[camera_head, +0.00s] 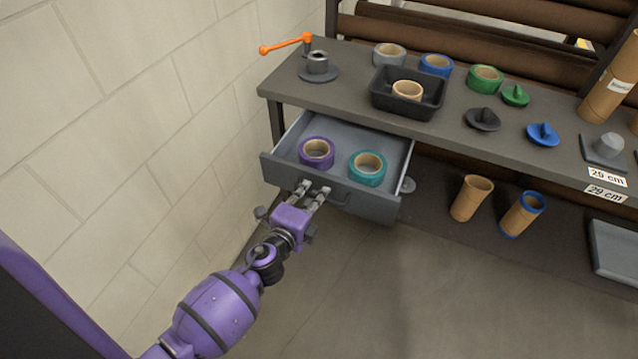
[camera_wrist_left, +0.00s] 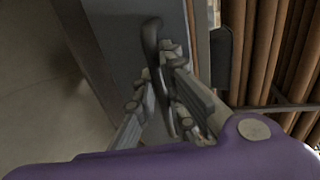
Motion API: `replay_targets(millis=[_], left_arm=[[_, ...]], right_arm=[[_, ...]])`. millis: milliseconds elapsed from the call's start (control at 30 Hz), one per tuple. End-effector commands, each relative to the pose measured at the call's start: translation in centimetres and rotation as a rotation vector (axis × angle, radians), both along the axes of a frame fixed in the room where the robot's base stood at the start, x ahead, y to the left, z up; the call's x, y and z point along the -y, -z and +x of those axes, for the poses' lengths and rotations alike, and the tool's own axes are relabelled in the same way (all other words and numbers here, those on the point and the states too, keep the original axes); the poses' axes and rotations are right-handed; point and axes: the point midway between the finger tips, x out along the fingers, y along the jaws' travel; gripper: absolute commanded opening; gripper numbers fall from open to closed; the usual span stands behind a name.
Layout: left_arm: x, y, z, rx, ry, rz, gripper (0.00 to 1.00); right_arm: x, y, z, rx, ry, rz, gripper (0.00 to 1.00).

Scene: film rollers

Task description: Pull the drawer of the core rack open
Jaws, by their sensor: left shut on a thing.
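The grey drawer (camera_head: 375,207) of the core rack stands pulled out from under the bench top. A purple tape roll (camera_head: 316,153) and a teal tape roll (camera_head: 367,168) lie inside it. My left gripper (camera_head: 314,190) is at the drawer's front face, shut on the dark bar handle (camera_head: 343,199). In the left wrist view the fingers (camera_wrist_left: 165,95) close around the handle (camera_wrist_left: 152,38). The fingers hide part of the handle. My right gripper is not in view.
The bench top (camera_head: 345,68) carries a clamp with an orange lever (camera_head: 288,44), a black tray (camera_head: 381,102) with a roll, several tape rolls and coloured plugs. Cardboard cores (camera_head: 470,198) stand on the lower shelf. A block wall (camera_head: 130,130) is at left; the floor in front is clear.

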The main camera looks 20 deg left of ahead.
Motion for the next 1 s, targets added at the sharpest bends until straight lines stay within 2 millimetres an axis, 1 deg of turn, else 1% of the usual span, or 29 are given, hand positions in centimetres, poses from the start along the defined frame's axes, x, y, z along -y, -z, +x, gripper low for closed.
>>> replay_targets(millis=[33,200,300,400,600,1000], left_arm=[[-0.1,0.1,-1.2,-0.001,-0.001,-0.002,0.00],[-0.2,0.1,-4.6,0.000,-0.002,-0.003,0.00],[-0.3,0.0,-6.2,0.000,-0.001,-0.002,0.00],[-0.3,0.0,-7.4,0.000,-0.002,-0.001,0.00],[-0.3,-0.1,-8.7,0.002,0.000,-0.001,0.00],[-0.3,-0.2,-8.9,0.003,0.000,0.000,0.00]], right_arm=[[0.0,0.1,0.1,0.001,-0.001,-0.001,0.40],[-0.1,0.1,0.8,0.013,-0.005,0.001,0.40],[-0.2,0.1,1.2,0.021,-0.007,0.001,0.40],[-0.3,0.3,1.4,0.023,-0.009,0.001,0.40],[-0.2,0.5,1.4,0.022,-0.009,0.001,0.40],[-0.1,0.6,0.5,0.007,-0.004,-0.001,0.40]])
